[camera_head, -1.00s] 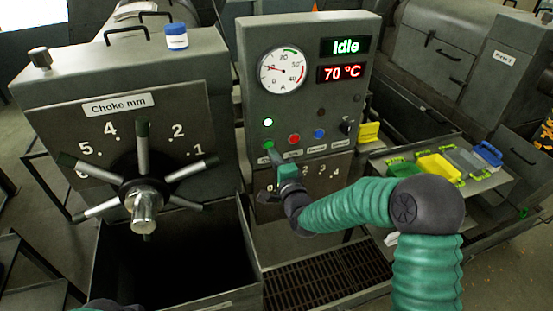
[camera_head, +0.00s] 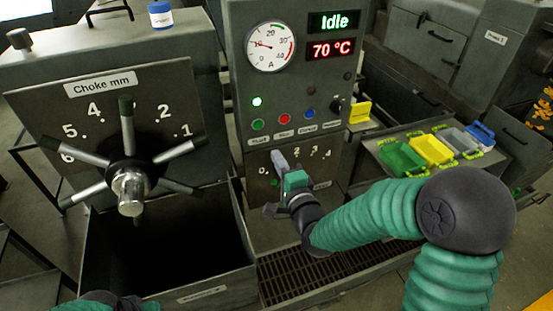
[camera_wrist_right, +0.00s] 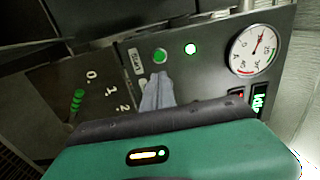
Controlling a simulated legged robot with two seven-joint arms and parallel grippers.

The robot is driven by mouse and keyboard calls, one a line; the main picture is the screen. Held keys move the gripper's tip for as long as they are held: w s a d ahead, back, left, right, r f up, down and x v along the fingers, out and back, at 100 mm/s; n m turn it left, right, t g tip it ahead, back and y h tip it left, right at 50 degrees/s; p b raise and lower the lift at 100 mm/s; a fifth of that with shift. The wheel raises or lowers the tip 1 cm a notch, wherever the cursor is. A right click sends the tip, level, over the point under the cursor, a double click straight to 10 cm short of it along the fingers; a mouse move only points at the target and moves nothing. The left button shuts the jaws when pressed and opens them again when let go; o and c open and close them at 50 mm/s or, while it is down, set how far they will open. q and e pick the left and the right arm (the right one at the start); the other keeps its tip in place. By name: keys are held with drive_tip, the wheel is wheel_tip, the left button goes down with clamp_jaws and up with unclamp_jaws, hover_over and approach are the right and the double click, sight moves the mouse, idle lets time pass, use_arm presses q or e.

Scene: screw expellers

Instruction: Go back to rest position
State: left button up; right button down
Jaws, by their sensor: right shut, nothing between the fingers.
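My right gripper (camera_head: 279,160) is in front of the control panel (camera_head: 240,80), just below the green button (camera_head: 257,125). Its fingers are shut with nothing between them. In the right wrist view the shut fingers (camera_wrist_right: 157,90) point at the panel, near the green button (camera_wrist_right: 160,56) and the number scale. I cannot tell whether the fingertips touch the panel. The panel display (camera_head: 334,22) reads Idle and 70 °C. Part of my left arm shows at the bottom left edge of the head view; its gripper's fingers are not visible.
A choke wheel (camera_head: 130,190) with several spokes stands at left, above a dark open bin (camera_head: 215,285). Green (camera_head: 402,160), yellow, grey and blue trays sit on a shelf at right. A floor grate (camera_head: 300,272) lies below the panel. A blue-lidded jar (camera_head: 160,15) stands on the left machine.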

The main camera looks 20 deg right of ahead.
drive_tip(key=s+a+f+n+g, duration=0.1)
drive_tip(key=s+f+n+g, duration=0.3)
drive_tip(key=f+n, duration=0.15)
drive_tip(key=s+f+n+g, duration=0.3)
drive_tip(key=f+n, duration=0.1)
drive_tip(key=f, duration=0.3)
drive_tip(key=s+d+f+n+g, duration=0.1)
drive_tip(key=s+f+n+g, duration=0.2)
drive_tip(key=s, duration=0.5)
drive_tip(key=s+d+f+n+g+h+b, duration=0.1)
drive_tip(key=s+f+n+g, duration=0.2)
drive_tip(key=s, duration=0.6)
drive_tip(key=shift+s+n+g, duration=0.3)
drive_tip(key=shift+n+g, duration=0.75)
drive_tip(key=shift+g, duration=0.15)
drive_tip(key=shift+w, duration=0.1)
